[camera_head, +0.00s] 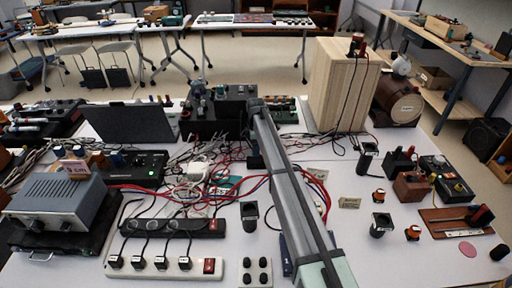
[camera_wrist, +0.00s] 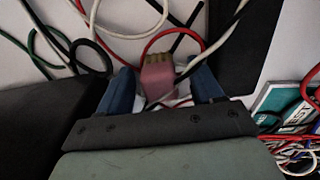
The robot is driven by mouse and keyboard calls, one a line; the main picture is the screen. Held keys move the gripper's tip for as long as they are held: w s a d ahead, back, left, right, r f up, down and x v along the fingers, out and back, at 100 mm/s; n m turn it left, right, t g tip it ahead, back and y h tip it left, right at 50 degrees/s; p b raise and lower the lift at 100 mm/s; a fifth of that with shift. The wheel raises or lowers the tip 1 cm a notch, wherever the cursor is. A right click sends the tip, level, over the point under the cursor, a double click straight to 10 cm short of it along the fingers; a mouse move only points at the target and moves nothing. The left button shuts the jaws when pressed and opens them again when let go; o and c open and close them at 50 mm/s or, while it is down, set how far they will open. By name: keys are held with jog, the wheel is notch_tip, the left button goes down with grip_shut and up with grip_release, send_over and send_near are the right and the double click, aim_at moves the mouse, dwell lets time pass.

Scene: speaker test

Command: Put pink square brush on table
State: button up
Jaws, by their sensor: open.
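A pink square block with yellowish tufts along its far end, which looks like the pink square brush (camera_wrist: 158,76), shows in the wrist view. My gripper (camera_wrist: 158,84) is open, with its blue fingers on either side of the brush. The brush lies between the fingertips, and I cannot tell whether either finger touches it. Cables run close around it, and the surface under it is partly hidden. In the head view my arm crosses the middle of the white table (camera_head: 350,240); I cannot make out the fingers or this brush there.
A teal box (camera_wrist: 283,104) lies right of my gripper. Dark equipment (camera_wrist: 40,115) stands close on its left. Red and white cables (camera_head: 190,190) tangle across the table. A wooden speaker box (camera_head: 338,88) stands at the back. Small parts, including a black cup (camera_head: 380,225), cover the right side.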

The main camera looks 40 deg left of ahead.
notch_tip(320, 180, up, 12)
jog(key=shift+r, duration=0.15)
dwell(0.7)
